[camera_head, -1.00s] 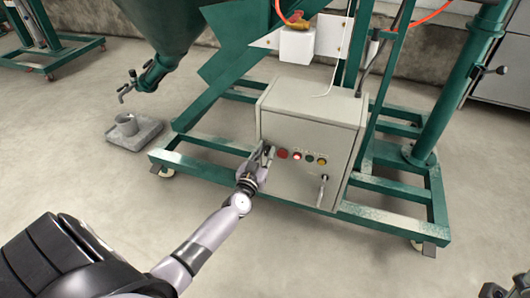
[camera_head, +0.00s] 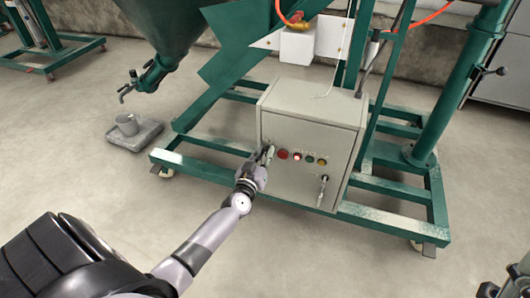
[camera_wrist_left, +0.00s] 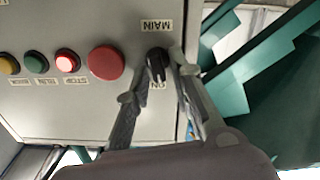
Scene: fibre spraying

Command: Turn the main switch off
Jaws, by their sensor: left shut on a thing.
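The grey control box (camera_head: 300,183) stands on the green frame, and its front panel (camera_wrist_left: 75,100) fills much of the left wrist view. The main switch (camera_wrist_left: 156,66) is a black knob beside the label MAIN, which appears upside down there. My left gripper (camera_head: 268,154) is at the left end of the panel, partly hiding the switch in the head view. In the left wrist view its fingers (camera_wrist_left: 160,85) are shut on the knob, one on each side. An ON label shows partly between them.
A red button (camera_head: 283,154), a lit red button (camera_head: 297,156), a green and a yellow one lie in a row right of the switch. A handle (camera_head: 322,190) sits lower right on the panel. A grey tray (camera_head: 134,138) with a cup is on the floor at left.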

